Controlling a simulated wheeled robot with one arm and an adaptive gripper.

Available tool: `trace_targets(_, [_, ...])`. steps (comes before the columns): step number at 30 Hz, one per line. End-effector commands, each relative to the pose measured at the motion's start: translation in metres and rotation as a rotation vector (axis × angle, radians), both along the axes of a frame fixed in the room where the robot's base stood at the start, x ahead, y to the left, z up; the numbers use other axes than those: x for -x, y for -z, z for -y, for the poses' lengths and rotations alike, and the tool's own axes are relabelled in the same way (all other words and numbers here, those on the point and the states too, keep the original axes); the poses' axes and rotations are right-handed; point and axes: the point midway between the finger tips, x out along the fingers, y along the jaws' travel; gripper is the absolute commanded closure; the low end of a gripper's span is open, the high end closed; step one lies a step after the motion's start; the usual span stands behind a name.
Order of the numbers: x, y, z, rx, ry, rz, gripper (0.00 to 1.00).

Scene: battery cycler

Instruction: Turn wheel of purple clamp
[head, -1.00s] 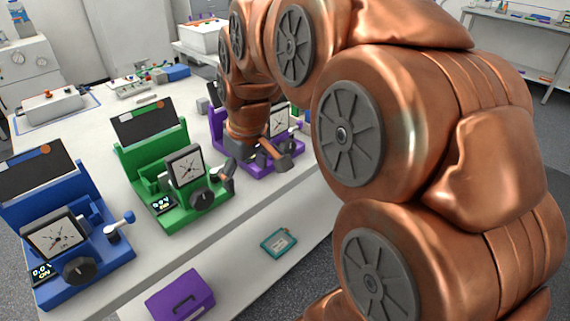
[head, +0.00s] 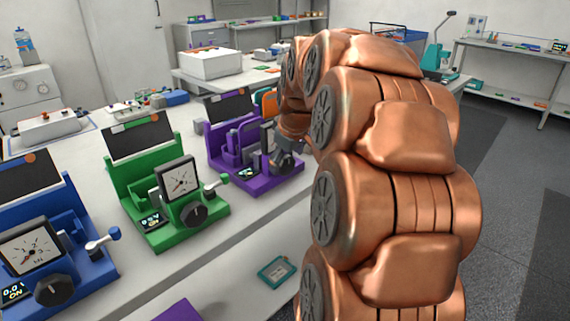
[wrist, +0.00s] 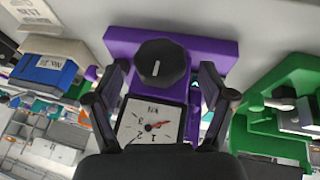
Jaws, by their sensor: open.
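The purple clamp (head: 226,158) stands on the long white bench, to the right of the green one. In the wrist view, the purple clamp (wrist: 205,47) shows upside down, with a round black wheel (wrist: 157,66) bearing a white mark and a square dial gauge (wrist: 150,124). My gripper (wrist: 161,78) is open, one finger on each side of the wheel and gauge. I cannot tell whether a finger touches the wheel. In the head view, my gripper (head: 287,162) is at the clamp's front right side and hides its wheel.
A green clamp (head: 123,182) and a blue clamp (head: 85,262) stand to the left on the bench. The green clamp also shows at the right of the wrist view (wrist: 285,82).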

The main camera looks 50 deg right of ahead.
Motion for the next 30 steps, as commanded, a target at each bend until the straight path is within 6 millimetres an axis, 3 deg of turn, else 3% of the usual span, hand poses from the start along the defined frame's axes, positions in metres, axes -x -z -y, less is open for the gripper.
trace_targets(6, [-0.009,0.023,0.005,-0.002,0.001,-0.002,0.18])
trace_targets(15, [-0.010,0.026,0.005,-0.002,0.000,-0.001,0.19])
trace_targets(30, [-0.010,0.026,0.005,-0.002,0.000,-0.001,0.71])
